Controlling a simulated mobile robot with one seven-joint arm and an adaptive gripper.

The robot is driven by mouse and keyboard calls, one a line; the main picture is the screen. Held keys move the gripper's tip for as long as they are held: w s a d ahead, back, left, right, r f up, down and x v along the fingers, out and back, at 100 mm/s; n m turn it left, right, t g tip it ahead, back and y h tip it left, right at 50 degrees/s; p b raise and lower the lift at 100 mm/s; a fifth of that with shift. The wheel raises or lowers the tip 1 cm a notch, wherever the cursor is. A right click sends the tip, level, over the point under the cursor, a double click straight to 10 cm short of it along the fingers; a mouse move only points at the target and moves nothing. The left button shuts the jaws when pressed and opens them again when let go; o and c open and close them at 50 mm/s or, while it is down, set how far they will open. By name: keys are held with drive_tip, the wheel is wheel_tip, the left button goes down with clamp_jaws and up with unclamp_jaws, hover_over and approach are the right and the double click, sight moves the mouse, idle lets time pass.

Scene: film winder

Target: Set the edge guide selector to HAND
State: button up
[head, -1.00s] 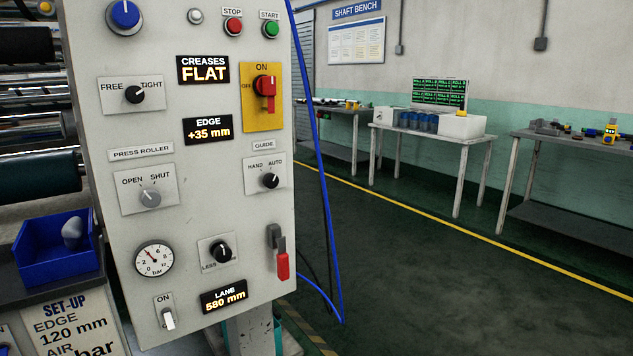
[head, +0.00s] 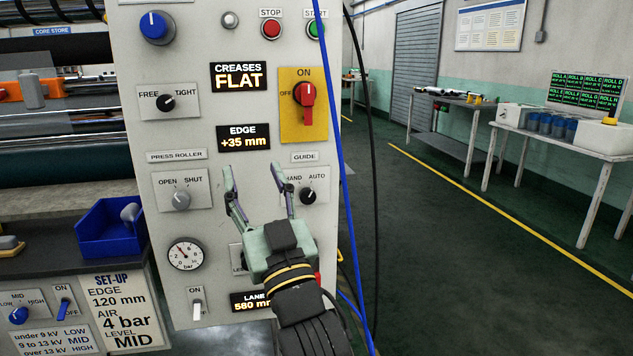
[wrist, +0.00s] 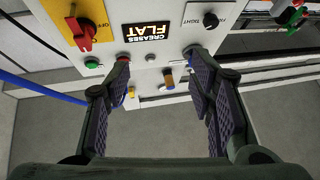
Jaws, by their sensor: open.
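The guide selector (head: 308,195) is a small black knob on a white plate under the GUIDE label, on the right of the grey panel in the head view. HAND is at its upper left and AUTO at its upper right; its white mark points up and right, towards AUTO. My gripper (head: 254,170) is open and empty, its fingers upward, to the left of the knob and in front of the panel. Its right finger overlaps the plate's left edge near HAND. In the wrist view my gripper (wrist: 158,58) also shows nothing between its fingers; the guide selector is not seen there.
The press roller knob (head: 181,199) is left of my gripper. The red main switch (head: 306,95) on yellow is above the guide selector. My gripper covers part of the LESS knob's plate and the lane display (head: 246,302). Blue cable (head: 335,150) hangs along the panel's right edge.

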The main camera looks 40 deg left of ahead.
sight(308, 198)
drive_tip(key=w+d+f+m+h+p, duration=0.35)
drive_tip(key=w+f+h, duration=0.45)
drive_tip(key=w+f, duration=0.35)
drive_tip(key=shift+m+t, duration=0.3)
drive_tip(key=shift+m, duration=0.05)
drive_tip(key=p+x, duration=0.1)
drive_tip(key=x, duration=0.9)
drive_tip(key=shift+w+a+r+p, duration=0.2)
drive_tip(key=shift+w+a+p, duration=0.05)
drive_tip(key=shift+p, duration=0.1)
drive_tip(key=c, duration=1.2)
drive_tip(key=shift+o, duration=0.2)
